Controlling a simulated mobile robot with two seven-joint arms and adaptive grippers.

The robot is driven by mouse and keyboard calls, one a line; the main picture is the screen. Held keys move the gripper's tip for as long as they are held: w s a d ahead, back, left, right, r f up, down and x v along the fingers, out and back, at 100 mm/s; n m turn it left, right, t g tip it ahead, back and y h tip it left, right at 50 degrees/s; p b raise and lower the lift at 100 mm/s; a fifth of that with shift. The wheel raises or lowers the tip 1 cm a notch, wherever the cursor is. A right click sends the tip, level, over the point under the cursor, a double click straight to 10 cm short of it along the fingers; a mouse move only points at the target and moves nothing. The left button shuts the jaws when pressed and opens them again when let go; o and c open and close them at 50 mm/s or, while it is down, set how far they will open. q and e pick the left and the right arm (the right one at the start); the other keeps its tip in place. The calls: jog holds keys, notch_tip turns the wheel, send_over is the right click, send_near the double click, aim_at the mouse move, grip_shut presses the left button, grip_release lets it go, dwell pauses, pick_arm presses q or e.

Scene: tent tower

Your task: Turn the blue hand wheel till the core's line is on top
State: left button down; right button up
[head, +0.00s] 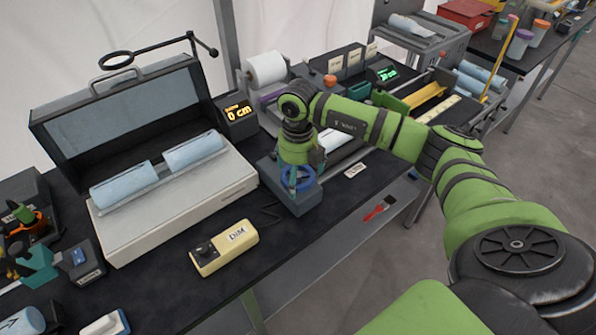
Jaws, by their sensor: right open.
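The blue hand wheel (303,184) is on the front of a grey block (306,200) at the middle of the bench. My right gripper (294,181) points down at the wheel, and its lower end overlaps the wheel in the head view. It is open. I cannot tell whether its fingers touch the wheel. A pale cylinder (331,138), perhaps the core, lies behind my right wrist and is mostly hidden by it. I cannot make out a line on it. My left gripper is not in view.
A light box (175,207) holding light blue wrapped cylinders stands left of the wheel. A yellow DIM controller (224,248) lies in front.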

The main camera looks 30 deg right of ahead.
aim_at(298, 175)
jog(key=shift+f, duration=0.1)
jog(key=shift+c, duration=0.4)
jog(key=c, duration=1)
jog(key=shift+f+b, duration=0.15)
jog(key=shift+b, duration=0.3)
jog(key=shift+m, duration=0.3)
jog(key=o, duration=1.1)
jog(key=shift+r, duration=0.2)
notch_tip(298, 175, up, 12)
